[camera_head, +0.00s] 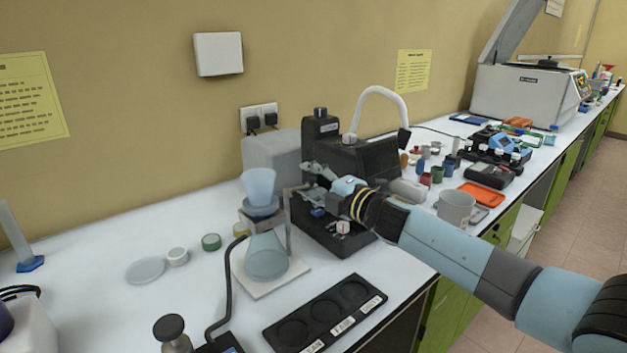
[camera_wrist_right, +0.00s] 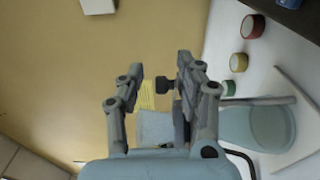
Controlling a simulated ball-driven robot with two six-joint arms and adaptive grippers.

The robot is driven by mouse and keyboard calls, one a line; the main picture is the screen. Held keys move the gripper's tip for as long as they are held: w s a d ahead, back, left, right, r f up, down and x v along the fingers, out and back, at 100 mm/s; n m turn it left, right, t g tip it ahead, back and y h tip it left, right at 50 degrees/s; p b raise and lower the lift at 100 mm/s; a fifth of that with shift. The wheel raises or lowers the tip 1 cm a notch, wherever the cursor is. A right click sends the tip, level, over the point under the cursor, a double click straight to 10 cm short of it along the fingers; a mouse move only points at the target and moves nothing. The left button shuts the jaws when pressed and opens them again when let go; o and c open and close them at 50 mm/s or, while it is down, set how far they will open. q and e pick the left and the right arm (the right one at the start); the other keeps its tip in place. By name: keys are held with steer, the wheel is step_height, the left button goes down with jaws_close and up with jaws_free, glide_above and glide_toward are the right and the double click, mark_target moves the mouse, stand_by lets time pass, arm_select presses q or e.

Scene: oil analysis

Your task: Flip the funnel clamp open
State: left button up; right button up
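The pale blue funnel (camera_head: 258,185) stands upright above the clear conical flask (camera_head: 267,258), with a grey clamp (camera_head: 247,219) around the joint between them. My right gripper (camera_head: 305,180) is just right of the funnel, its fingers partly overlapping dark equipment behind. In the right wrist view my right gripper (camera_wrist_right: 162,84) has its fingers spread apart with no object held between them. The funnel (camera_wrist_right: 155,127) shows beyond the fingers there, with the flask (camera_wrist_right: 258,128) to its right. The clamp is largely hidden by a finger in that view, so its state is unclear. My left gripper is out of view.
A white stand plate (camera_head: 272,286) carries the flask. A black tray with round recesses (camera_head: 327,313) lies in front. Black equipment (camera_head: 350,160) stands close behind my right gripper. A green-rimmed cap (camera_head: 211,242) and a clear dish (camera_head: 145,271) lie left on the bench.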

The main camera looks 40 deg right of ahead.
steer(key=s+d, duration=0.1)
steer(key=s, duration=1.1)
steer(key=shift+d, duration=0.3)
